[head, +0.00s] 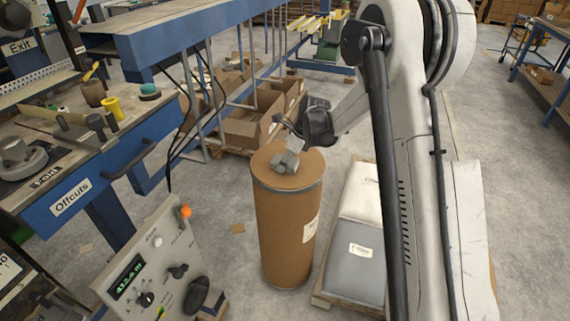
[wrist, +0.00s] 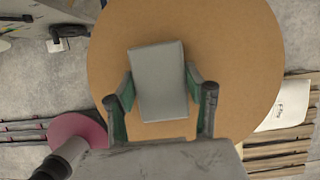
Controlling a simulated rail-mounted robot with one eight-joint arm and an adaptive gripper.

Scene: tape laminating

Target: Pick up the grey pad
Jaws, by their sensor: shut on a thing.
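The grey pad (wrist: 161,80) is a small rectangular block in the wrist view. It sits between the two green-faced fingers of my gripper (wrist: 160,95), which are shut on its sides. In the head view the grey pad (head: 287,161) shows at my gripper (head: 290,148), over the round brown top of a drum (head: 290,235). The drum top fills most of the wrist view behind the pad. I cannot tell whether the pad still touches the drum top or is just above it.
A workbench with an "Offcuts" label (head: 70,199) stands at the left, with several tools on it. A control box (head: 155,270) stands at the lower left. Stacked sacks (head: 355,250) on a pallet are right of the drum. Open cardboard boxes (head: 245,130) lie behind it.

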